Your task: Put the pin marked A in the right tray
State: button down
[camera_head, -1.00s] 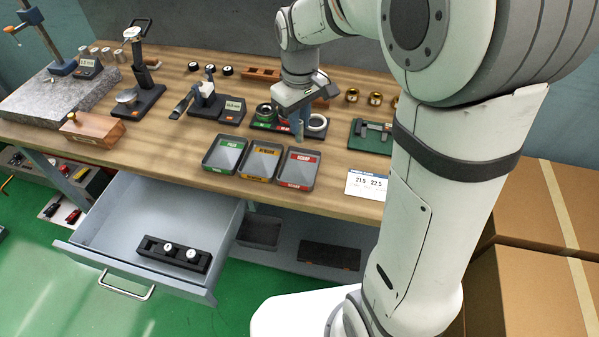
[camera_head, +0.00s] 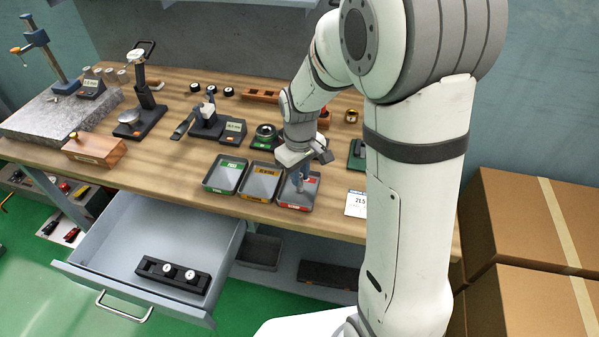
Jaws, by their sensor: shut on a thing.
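Three shallow trays stand in a row at the table's front edge: a green-labelled left tray (camera_head: 222,190), a yellow-labelled middle tray (camera_head: 258,196) and a red-labelled right tray (camera_head: 283,203). My gripper (camera_head: 299,186) points down over the right tray, with its fingertips at or just above the tray's inside; I cannot tell the exact height. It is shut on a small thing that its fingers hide. I cannot make out a pin or a mark A there.
An open drawer (camera_head: 125,235) below the table holds a black rack (camera_head: 172,276) with two white round faces. A white card (camera_head: 355,204) lies right of the trays. Cardboard boxes (camera_head: 520,240) stand at the right.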

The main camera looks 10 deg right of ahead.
jog(key=shift+f, duration=0.1)
jog(key=shift+f, duration=0.15)
jog(key=c, duration=1.4)
grip_release()
jog(key=shift+o, duration=0.2)
notch_tip(320, 180, up, 11)
jog(key=s+d+r+m+t, duration=0.1)
jog(key=s+d+m, duration=0.2)
jog(key=s, duration=0.5)
jog(key=s+d+r+m+t, duration=0.1)
jog(key=s+d+m+t, duration=0.1)
jog(key=s, duration=0.7)
jog(key=shift+d+r+m, duration=0.4)
jog(key=shift+d+m, duration=0.5)
jog(key=shift+d, duration=0.1)
